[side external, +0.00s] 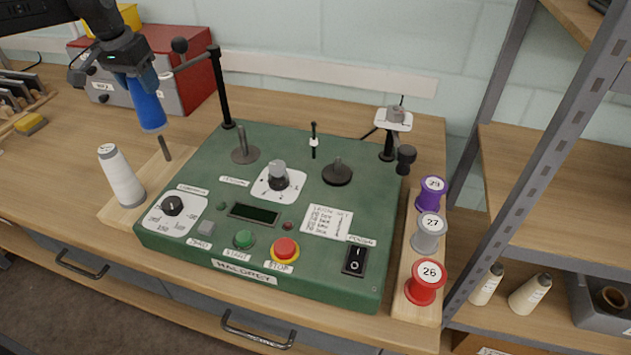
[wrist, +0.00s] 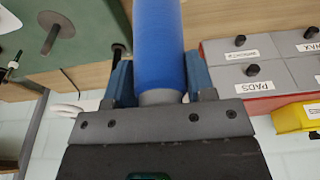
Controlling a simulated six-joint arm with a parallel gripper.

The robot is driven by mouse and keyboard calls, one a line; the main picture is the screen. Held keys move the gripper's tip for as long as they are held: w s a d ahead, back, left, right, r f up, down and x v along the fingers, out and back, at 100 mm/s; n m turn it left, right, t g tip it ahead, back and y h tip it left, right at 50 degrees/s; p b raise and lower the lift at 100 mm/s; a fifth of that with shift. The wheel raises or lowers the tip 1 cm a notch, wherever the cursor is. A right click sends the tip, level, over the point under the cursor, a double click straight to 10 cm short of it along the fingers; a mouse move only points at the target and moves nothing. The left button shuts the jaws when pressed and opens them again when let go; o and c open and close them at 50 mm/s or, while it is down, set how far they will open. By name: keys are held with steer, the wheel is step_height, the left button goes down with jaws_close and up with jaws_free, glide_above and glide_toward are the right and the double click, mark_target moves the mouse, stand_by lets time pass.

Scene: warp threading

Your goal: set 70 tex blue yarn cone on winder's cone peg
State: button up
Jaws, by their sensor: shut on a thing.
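My gripper (side external: 138,82) is shut on the blue yarn cone (side external: 148,108). It holds the cone near its upper end, slightly tilted, in the air above the wooden cone board (side external: 118,213). In the wrist view the blue cone (wrist: 158,35) runs up between the two fingers (wrist: 158,78). The green winder (side external: 260,195) stands to the right. A bare grey peg on a round base, apparently the cone peg (side external: 242,143), rises from its back left. This peg (wrist: 51,38) also shows at upper left in the wrist view. No tex label is readable on the cone.
A thin bare peg (side external: 164,148) stands on the board below the held cone. A white cone (side external: 121,176) stands at the board's front. A black post with a side arm (side external: 222,88) rises at the winder's back left corner. A red-grey drawer box (side external: 180,68) stands behind.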

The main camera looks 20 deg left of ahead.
stand_by(0.4)
steer(key=shift+s+d+r, duration=0.1)
steer(key=shift+s+r, duration=0.1)
steer(key=shift+s, duration=0.15)
steer(key=s+d+r, duration=0.2)
steer(key=s+d, duration=0.3)
steer(key=s, duration=0.2)
steer(key=s+d+r, duration=0.3)
steer(key=s+d, duration=0.3)
steer(key=w+d+r+m, duration=0.1)
steer(key=w+d+m, duration=0.1)
steer(key=w+d, duration=0.45)
steer(key=w+d+m, duration=0.3)
steer(key=w, duration=0.7)
steer(key=shift+n+h, duration=0.3)
steer(key=shift+h, duration=0.1)
steer(key=shift+s+a+f+x, duration=0.1)
steer(key=shift+s+x, duration=0.3)
steer(key=shift+x, duration=1.3)
steer(key=shift+s+a+f+x, duration=0.15)
steer(key=shift+s+x, duration=0.25)
steer(key=shift+x, duration=1.25)
steer(key=shift+s+a+x, duration=0.1)
steer(key=shift+s+x, duration=0.25)
steer(key=shift+x, duration=1.35)
steer(key=shift+f, duration=0.75)
steer(key=o, duration=0.9)
